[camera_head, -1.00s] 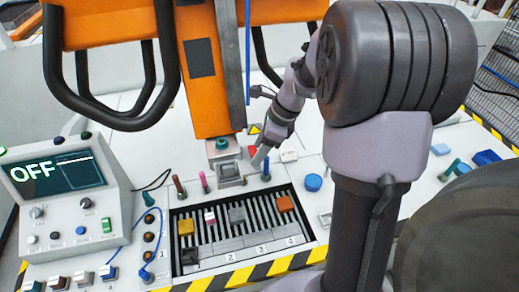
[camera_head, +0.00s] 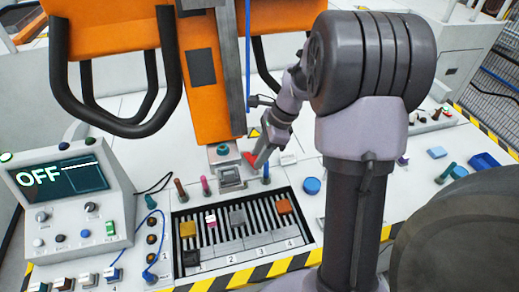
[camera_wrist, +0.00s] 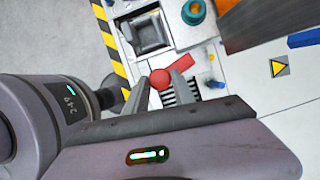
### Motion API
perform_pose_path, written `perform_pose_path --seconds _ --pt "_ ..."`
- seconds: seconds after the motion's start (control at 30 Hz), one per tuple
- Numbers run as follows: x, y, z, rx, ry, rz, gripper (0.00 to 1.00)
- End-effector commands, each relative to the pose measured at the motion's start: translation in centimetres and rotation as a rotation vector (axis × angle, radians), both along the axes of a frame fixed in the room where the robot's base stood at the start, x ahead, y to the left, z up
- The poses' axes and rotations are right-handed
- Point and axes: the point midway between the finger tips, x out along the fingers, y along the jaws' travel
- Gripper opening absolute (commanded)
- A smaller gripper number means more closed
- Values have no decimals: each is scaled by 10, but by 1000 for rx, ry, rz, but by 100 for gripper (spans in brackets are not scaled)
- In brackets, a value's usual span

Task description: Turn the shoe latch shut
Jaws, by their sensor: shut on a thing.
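The red latch (camera_wrist: 160,79) has a round end and a short bar, and it lies between my fingertips in the wrist view. In the head view my gripper (camera_head: 259,163) reaches down to the panel, with red of the latch (camera_head: 247,158) showing beside the fingertips. The grey square shoe (camera_head: 230,178) is left of my gripper, under the orange column. It also shows in the wrist view (camera_wrist: 150,35).
A teal knob (camera_head: 222,150) stands behind the shoe. The orange column (camera_head: 212,90) hangs close on the left. A console (camera_head: 75,205) reads OFF.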

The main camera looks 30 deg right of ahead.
Motion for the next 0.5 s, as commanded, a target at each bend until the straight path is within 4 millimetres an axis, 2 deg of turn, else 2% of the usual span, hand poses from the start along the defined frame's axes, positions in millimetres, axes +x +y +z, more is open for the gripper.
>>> perform_pose_path --seconds 0.03,0.5 --pt "0 0 5 2 3 39 0" --pt "5 0 5 0 0 490 0"
